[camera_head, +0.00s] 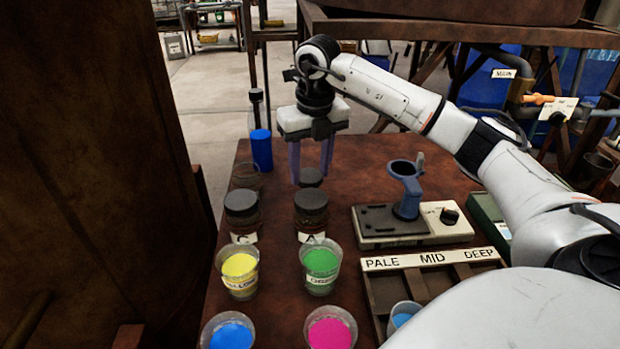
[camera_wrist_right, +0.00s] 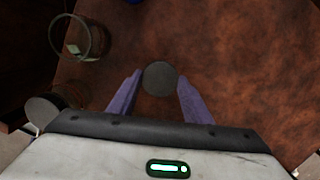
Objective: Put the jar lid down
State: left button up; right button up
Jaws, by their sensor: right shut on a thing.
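My right gripper (camera_head: 311,172) reaches over the brown table from the right, fingers pointing down. It is shut on a dark round jar lid (camera_head: 312,178), which shows between its two purple fingertips. In the right wrist view the lid (camera_wrist_right: 160,78) is a grey disc between the fingers; I cannot tell whether it touches the table. An open clear glass jar (camera_head: 246,178) stands left of the gripper; it also shows in the right wrist view (camera_wrist_right: 82,38). Two jars with dark lids, marked C (camera_head: 242,215) and A (camera_head: 311,215), stand nearer. My left gripper is out of view.
A blue cylinder (camera_head: 261,150) stands at the back left. Cups of yellow (camera_head: 239,271), green (camera_head: 320,267), blue (camera_head: 228,334) and pink (camera_head: 330,331) powder stand in front. A device with a blue holder (camera_head: 407,190) and a labelled tray (camera_head: 430,262) are right. Bare tabletop surrounds the gripper's right side.

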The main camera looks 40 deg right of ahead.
aim_at(311, 176)
notch_tip(311, 176, down, 3)
jog(key=shift+r, duration=0.2)
jog(key=shift+f, duration=0.25)
jog(key=o, duration=1)
jog(key=shift+r, duration=0.1)
